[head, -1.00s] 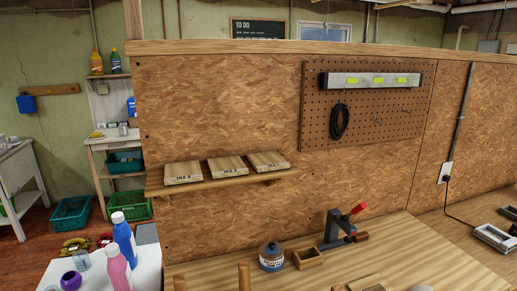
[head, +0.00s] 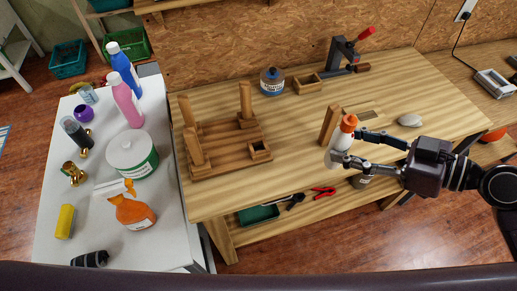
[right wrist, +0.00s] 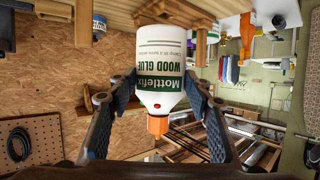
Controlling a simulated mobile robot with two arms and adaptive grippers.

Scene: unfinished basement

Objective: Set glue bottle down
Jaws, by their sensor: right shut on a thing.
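The glue bottle (head: 341,144) is white with an orange cap and stands roughly upright near the front edge of the wooden workbench (head: 300,170). My right gripper (head: 343,154) comes in from the right and is shut around it. The right wrist view, which is upside down, shows the bottle (right wrist: 164,70) between both fingers (right wrist: 163,92), with a green "WOOD GLUE" label. I cannot tell whether its base touches the bench top. My left gripper is not in view.
Left of the bottle is a wooden tray with upright pegs (head: 245,100). Close behind stands a wooden block (head: 329,125). A blue jar (head: 272,82), a small wooden box (head: 307,84) and a clamp (head: 345,58) stand at the back. A grey stone (head: 410,120) lies right.

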